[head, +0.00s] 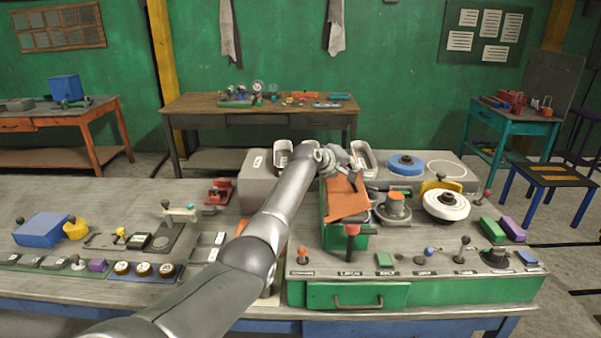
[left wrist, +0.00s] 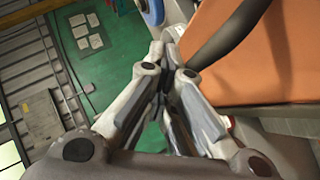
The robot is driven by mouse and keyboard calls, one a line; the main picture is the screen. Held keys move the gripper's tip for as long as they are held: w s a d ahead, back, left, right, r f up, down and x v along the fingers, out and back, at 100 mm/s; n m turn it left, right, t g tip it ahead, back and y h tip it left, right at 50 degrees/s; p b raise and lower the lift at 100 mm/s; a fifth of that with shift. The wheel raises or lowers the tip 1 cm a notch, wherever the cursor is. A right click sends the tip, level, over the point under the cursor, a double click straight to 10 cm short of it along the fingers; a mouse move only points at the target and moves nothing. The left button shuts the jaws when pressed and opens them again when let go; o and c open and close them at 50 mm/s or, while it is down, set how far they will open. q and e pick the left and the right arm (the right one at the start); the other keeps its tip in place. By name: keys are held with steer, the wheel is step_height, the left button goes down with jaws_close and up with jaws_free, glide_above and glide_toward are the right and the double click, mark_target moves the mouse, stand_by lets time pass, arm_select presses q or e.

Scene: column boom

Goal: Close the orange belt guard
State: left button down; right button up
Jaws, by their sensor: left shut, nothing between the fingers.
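The orange belt guard (head: 346,198) stands tilted on top of a green machine body (head: 345,240) in the middle of the workbench. My left arm comes in from the lower left and my left gripper (head: 354,176) is at the upper edge of the guard. In the left wrist view the gripper (left wrist: 172,62) is shut with nothing held. The orange guard (left wrist: 275,60) fills the upper right there, close beside the fingers. I cannot tell whether they touch it. A dark curved bar (left wrist: 228,38) crosses in front of the guard. My right gripper is not in view.
A grey pulley with an orange ring (head: 393,208) and a white wheel (head: 446,204) stand right of the guard. A red-topped lever (head: 352,230) is in front. Grey bins (head: 364,160) and a blue disc (head: 406,164) sit behind. Several small levers line the front panel.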

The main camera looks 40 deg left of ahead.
arm_select(q)
steer(key=shift+w+d+f+b, duration=0.2)
steer(key=shift+d+f, duration=0.05)
steer(key=shift+f, duration=0.2)
steer(key=shift+w+d+f+b, duration=0.15)
steer(key=shift+d+f, duration=0.05)
steer(key=shift+f, duration=0.2)
steer(key=shift+w+d+f, duration=0.1)
steer(key=shift+w+f, duration=0.05)
steer(key=shift+f, duration=0.05)
steer(key=shift+d+f, duration=0.1)
steer(key=shift+w+d, duration=0.1)
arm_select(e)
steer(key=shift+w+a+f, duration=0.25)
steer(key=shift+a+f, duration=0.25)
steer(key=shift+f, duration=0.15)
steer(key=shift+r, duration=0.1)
